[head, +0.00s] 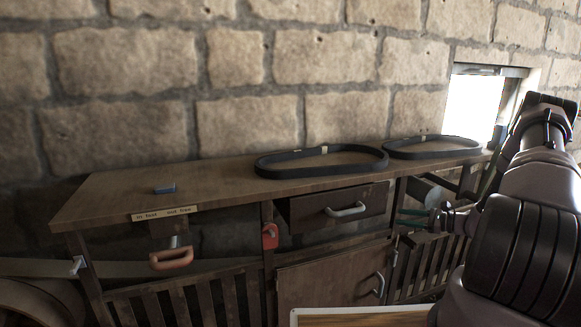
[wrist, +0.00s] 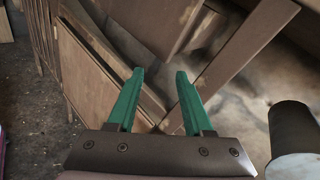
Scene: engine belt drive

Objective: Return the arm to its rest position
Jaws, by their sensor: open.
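My gripper (wrist: 159,78) has two green fingers, seen in the wrist view. They are spread apart with nothing between them. Beyond the fingers are brown wooden furniture panels, seen at a tilt. In the head view my arm rises along the right side, in front of the right end of the wooden workbench (head: 110,190). Two black belts lie on the bench top: one near the middle (head: 270,170) and one farther right (head: 400,153).
A drawer (head: 310,212) with a pale handle stands partly open. An orange-brown handle (head: 171,259) hangs below the left top. A stone wall (head: 120,60) stands behind, with a bright window (head: 473,100) at right.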

